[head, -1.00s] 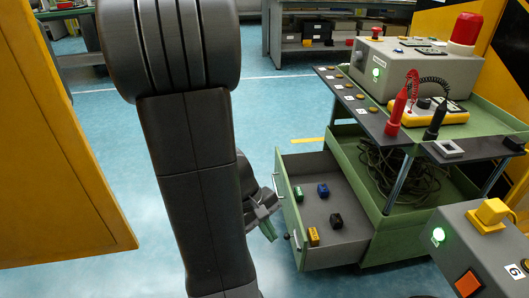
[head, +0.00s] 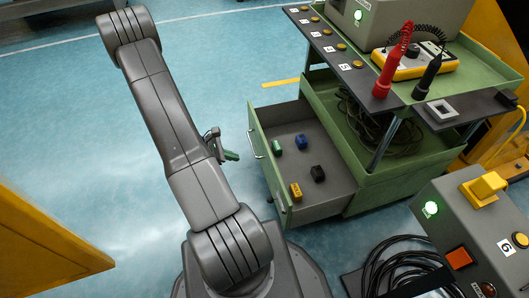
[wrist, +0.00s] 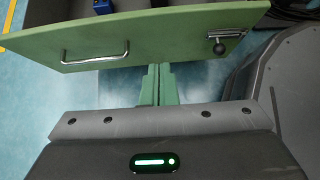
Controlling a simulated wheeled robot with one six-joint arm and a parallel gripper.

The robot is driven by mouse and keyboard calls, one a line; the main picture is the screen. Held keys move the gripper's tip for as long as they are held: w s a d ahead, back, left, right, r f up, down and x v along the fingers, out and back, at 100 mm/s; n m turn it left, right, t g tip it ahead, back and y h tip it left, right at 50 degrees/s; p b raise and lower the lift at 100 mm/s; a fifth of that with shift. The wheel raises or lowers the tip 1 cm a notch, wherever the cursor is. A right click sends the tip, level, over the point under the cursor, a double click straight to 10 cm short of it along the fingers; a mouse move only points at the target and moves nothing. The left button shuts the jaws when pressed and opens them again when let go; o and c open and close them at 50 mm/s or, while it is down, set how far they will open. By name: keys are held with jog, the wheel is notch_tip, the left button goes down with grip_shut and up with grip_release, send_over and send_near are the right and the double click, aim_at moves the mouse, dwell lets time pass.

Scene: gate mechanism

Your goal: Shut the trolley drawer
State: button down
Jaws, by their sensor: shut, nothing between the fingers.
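The trolley (head: 400,165) is green and stands at the right in the head view. Its drawer (head: 330,195) is pulled out to the left, with several small coloured blocks inside. The drawer front (wrist: 170,38) shows in the wrist view with a silver bar handle (wrist: 95,55) at left and a black knob latch (wrist: 220,46) at right. My gripper (head: 232,156) is left of the drawer front in the head view. In the wrist view my green fingers (wrist: 158,72) are together and empty, pointing at the drawer front's lower edge between handle and knob. Contact cannot be told.
A grey control box (head: 480,235) with a green light and yellow plug stands at the front right. Black cables (head: 400,265) lie on the floor by it. A yellow panel (head: 45,245) is at the lower left.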

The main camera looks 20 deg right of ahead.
jog(key=f, duration=0.1)
jog(key=b, duration=0.4)
send_near(270, 162)
jog(key=a+f+x, duration=0.1)
jog(key=x, duration=0.3)
jog(key=shift+s+d+r, duration=0.15)
jog(key=shift+d, duration=1.05)
jog(key=shift+d, duration=0.1)
